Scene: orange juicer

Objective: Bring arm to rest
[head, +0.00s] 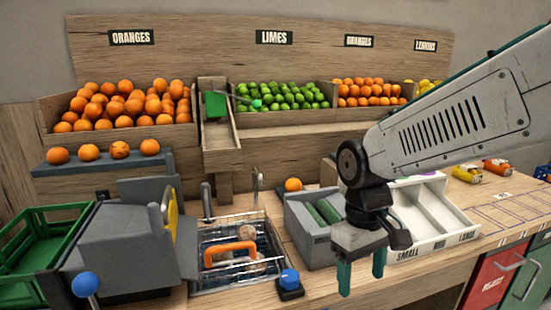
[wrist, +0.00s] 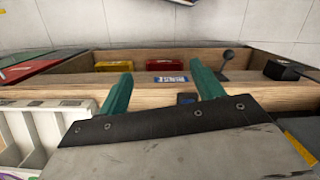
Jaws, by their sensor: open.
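My gripper (head: 360,272) hangs from the arm at the right of the head view, fingers pointing down. Its two green fingers are apart with nothing between them. It is above the front part of the wooden counter, in front of the grey bin and the white sorting tray. In the wrist view, the open fingers (wrist: 160,92) point toward a wooden counter edge (wrist: 145,96). My arm spans from the upper right of the head view and hides part of the counter and the fruit shelf behind it.
A grey bin (head: 309,232) with green cylinders and a white tray (head: 460,212) stand close behind my gripper. A wire basket (head: 235,272) in the sink, a blue button (head: 290,279), a grey juicer (head: 125,245) and a green crate (head: 40,245) are to the left. Oranges and limes fill the shelves.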

